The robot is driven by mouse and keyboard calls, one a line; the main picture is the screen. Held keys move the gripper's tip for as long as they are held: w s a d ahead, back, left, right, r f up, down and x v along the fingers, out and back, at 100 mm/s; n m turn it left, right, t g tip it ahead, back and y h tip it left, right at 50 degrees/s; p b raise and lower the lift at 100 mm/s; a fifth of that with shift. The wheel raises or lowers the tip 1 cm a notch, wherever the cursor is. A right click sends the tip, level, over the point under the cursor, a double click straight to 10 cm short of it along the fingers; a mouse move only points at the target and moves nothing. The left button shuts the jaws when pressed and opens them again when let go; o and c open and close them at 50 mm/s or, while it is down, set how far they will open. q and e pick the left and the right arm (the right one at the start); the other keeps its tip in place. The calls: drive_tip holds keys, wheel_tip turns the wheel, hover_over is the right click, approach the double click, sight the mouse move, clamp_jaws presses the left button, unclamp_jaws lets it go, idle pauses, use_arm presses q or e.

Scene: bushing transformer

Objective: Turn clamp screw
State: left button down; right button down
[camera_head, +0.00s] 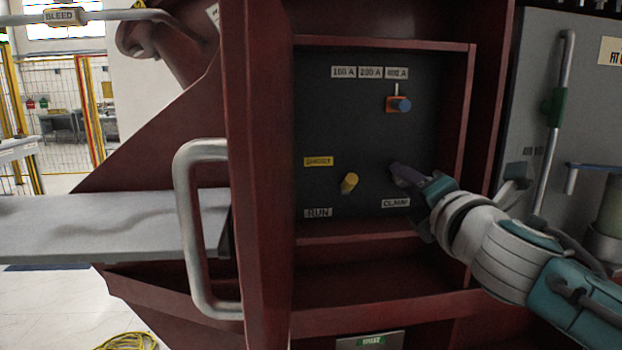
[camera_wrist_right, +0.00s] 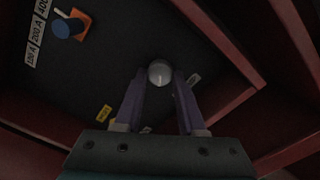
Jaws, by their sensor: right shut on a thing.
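The clamp screw (camera_wrist_right: 160,73) shows as a round grey head between my fingertips in the right wrist view. My right gripper (camera_wrist_right: 160,80) is shut on it, with one purple finger on each side. In the head view my right gripper (camera_head: 397,172) reaches in from the right to the dark panel, just above the CLAMP label (camera_head: 396,203). There the fingers hide the screw. My left gripper is not in view.
The dark panel (camera_head: 330,110) sits recessed in a red frame (camera_head: 262,150). It carries a yellow knob (camera_head: 349,183) and a blue knob on an orange base (camera_head: 399,104). A grey handle (camera_head: 186,230) stands out at the left.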

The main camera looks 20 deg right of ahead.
idle(0.3)
drive_tip(key=c, duration=0.5)
unclamp_jaws()
drive_tip(key=v, duration=1)
